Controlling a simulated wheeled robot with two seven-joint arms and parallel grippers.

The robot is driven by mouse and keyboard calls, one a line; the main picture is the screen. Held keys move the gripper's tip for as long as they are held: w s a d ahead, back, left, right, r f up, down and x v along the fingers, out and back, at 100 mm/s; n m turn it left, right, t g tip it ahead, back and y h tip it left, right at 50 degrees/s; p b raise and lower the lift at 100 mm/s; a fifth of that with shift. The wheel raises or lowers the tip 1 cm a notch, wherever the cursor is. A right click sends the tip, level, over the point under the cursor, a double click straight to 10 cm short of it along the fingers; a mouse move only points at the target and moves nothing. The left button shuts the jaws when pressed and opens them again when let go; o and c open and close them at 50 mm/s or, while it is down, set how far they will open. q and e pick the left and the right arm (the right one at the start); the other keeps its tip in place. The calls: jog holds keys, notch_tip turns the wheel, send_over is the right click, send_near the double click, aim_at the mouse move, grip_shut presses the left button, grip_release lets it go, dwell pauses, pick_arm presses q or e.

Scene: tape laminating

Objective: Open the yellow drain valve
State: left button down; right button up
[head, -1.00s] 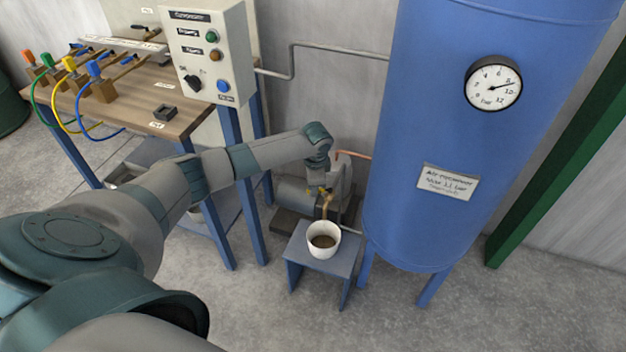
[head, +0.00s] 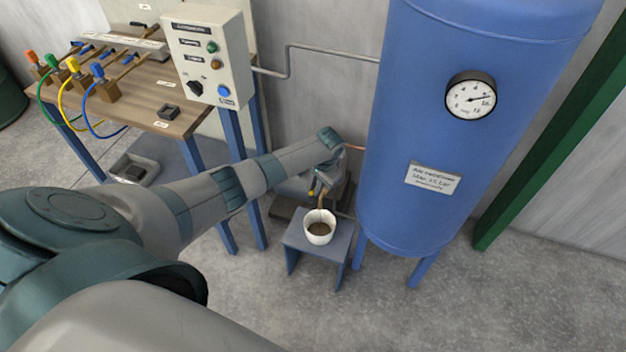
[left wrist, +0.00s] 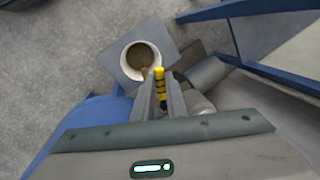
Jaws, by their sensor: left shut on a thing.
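The yellow drain valve handle (left wrist: 159,86) sits between the fingers of my left gripper (left wrist: 160,95) in the left wrist view, and the gripper is shut on it. In the head view my left gripper (head: 316,190) is small and partly hidden by my wrist, low beside the blue tank (head: 415,130). A thin brown stream (left wrist: 146,72) runs from the valve area into a white cup (head: 319,240). The cup holds brown liquid and also shows in the left wrist view (left wrist: 124,67). My right gripper is not in view.
The cup stands on a small blue-grey stool (head: 339,247). A wooden workbench (head: 135,92) with coloured valves and a control box (head: 232,60) is at left. A pressure gauge (head: 470,96) is on the tank. Open floor lies in front.

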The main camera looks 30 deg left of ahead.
pick_arm(q)
jog(key=n, duration=0.1)
jog(key=d+n+p, duration=0.1)
jog(key=shift+d+r+n+g, duration=0.1)
jog(key=shift+d+n+g, duration=0.2)
jog(key=shift+n, duration=0.1)
jog(key=shift+w+d+n+p, duration=0.15)
jog(key=shift+d+n+p, duration=0.3)
jog(key=shift+n, duration=0.65)
jog(key=c, duration=1.7)
grip_release()
jog(key=shift+c, duration=0.2)
jog(key=shift+r, duration=0.1)
jog(key=d+r, duration=0.3)
jog(key=r, duration=1.3)
jog(key=shift+w+d+r+b, duration=0.15)
jog(key=shift+w+r+b, duration=0.2)
jog(key=shift+w+r, duration=0.1)
